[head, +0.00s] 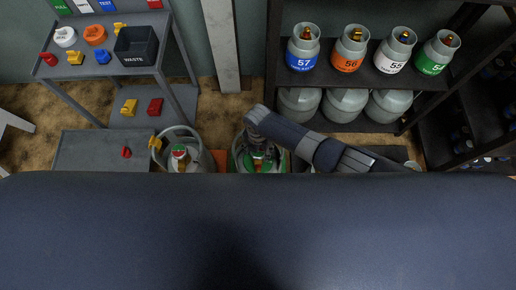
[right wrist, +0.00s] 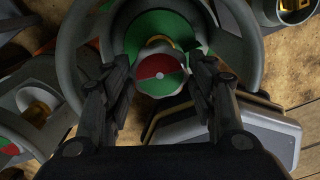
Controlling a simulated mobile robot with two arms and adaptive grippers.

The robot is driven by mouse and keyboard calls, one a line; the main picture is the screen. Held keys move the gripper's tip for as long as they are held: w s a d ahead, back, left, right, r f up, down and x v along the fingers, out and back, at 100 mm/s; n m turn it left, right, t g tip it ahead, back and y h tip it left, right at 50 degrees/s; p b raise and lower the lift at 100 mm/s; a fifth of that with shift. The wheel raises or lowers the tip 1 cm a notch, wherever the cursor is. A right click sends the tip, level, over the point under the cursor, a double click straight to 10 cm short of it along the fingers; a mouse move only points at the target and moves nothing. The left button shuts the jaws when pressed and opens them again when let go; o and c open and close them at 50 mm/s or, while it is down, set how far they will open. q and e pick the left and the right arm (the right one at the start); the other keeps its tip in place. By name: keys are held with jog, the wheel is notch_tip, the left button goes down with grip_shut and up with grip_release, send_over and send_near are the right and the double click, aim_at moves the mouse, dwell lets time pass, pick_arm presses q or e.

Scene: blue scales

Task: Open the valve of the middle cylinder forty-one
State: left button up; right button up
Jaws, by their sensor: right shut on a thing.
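The middle cylinder (head: 240,160) stands on the floor, mostly hidden by my right arm and by the dark blue surface in front. Its number cannot be read. In the right wrist view its round valve knob (right wrist: 158,86) has a red and green face, inside the grey collar ring (right wrist: 72,50). My right gripper (right wrist: 160,72) has one finger on each side of the knob and is shut on it. In the head view the right gripper (head: 260,150) is over the cylinder's top. My left gripper is not in view.
Another cylinder (head: 197,163) with a red and green valve stands to the left. A dark shelf (head: 440,80) at the right holds several numbered cylinders. Brown floor shows between cart and shelf.

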jog(key=shift+s+f+n, duration=0.1)
jog(key=shift+n, duration=0.3)
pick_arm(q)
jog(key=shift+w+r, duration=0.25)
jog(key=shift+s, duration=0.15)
pick_arm(e)
jog(key=o, duration=1)
jog(key=shift+o, duration=0.2)
